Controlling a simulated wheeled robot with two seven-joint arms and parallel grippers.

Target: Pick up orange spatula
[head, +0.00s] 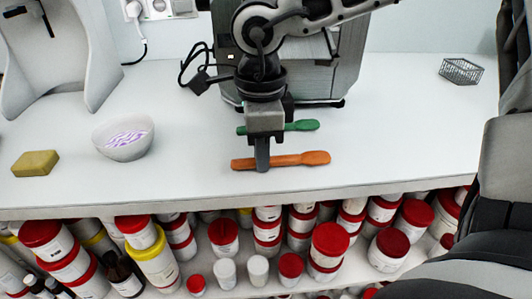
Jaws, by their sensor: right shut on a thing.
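The orange spatula (300,159) shows near the front edge of the white counter, its length running left to right. My right gripper (262,160) points down over it and is shut on it, toward its left part. The fingers hide a small piece of the spatula. I cannot tell whether the spatula still touches the counter or is just above it. A green spatula (302,125) lies just behind, partly hidden by my right gripper. My left gripper is out of view.
A white bowl (122,146) with purple-white contents and a yellow sponge (35,163) sit at left. A grey machine (345,70) stands behind my gripper. A wire basket (461,71) is at back right. The counter right of the spatulas is clear; red-lidded jars (330,242) fill the shelf below.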

